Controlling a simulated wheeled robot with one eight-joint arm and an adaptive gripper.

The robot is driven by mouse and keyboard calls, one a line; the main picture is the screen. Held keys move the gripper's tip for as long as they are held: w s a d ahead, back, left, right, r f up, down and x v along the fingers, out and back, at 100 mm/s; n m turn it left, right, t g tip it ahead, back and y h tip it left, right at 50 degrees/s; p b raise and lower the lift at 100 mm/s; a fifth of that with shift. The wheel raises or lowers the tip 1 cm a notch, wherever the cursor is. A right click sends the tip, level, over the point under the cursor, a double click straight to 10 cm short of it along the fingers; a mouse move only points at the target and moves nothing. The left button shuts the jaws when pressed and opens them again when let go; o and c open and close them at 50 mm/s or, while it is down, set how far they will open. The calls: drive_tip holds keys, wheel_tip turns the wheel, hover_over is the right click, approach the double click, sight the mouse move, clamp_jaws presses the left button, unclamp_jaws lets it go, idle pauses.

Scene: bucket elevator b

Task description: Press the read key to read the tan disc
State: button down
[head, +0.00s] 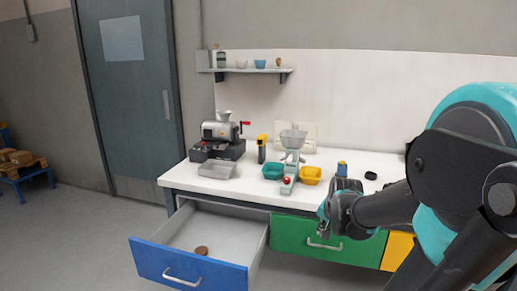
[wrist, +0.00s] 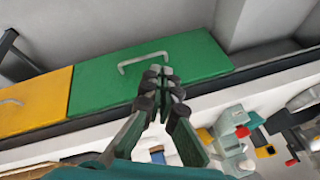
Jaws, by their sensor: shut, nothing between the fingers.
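My gripper (head: 325,212) is shut and empty, in front of the counter by the closed green drawer (head: 306,233). In the wrist view my gripper (wrist: 162,73) shows both fingers together over the green drawer and its handle. A brown disc (head: 202,250) lies in the open blue-fronted drawer (head: 165,262); I see no clearly tan disc. A pale machine (head: 291,165) with a red knob or button (head: 287,180) stands on the counter. A small yellow and black device (head: 262,149) stands left of it. I cannot tell which part is the read key.
A teal tray (head: 272,172) and a yellow tray (head: 311,175) flank the pale machine. A grinder with a red handle (head: 222,128), a grey tray (head: 216,169), a blue and yellow item (head: 342,169) and a black disc (head: 370,175) are on the counter. The open drawer juts out.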

drive_tip(key=s+a+f+n, duration=0.1)
drive_tip(key=s+f+n, duration=0.2)
drive_tip(key=s, duration=0.3)
drive_tip(key=s+a+f+n+g, duration=0.1)
drive_tip(key=s+f+n, duration=0.3)
drive_tip(key=s+n, duration=0.1)
drive_tip(key=shift+s+a, duration=0.25)
drive_tip(key=shift+s, duration=0.3)
drive_tip(key=c, duration=2.3)
unclamp_jaws()
drive_tip(key=shift+r, duration=0.1)
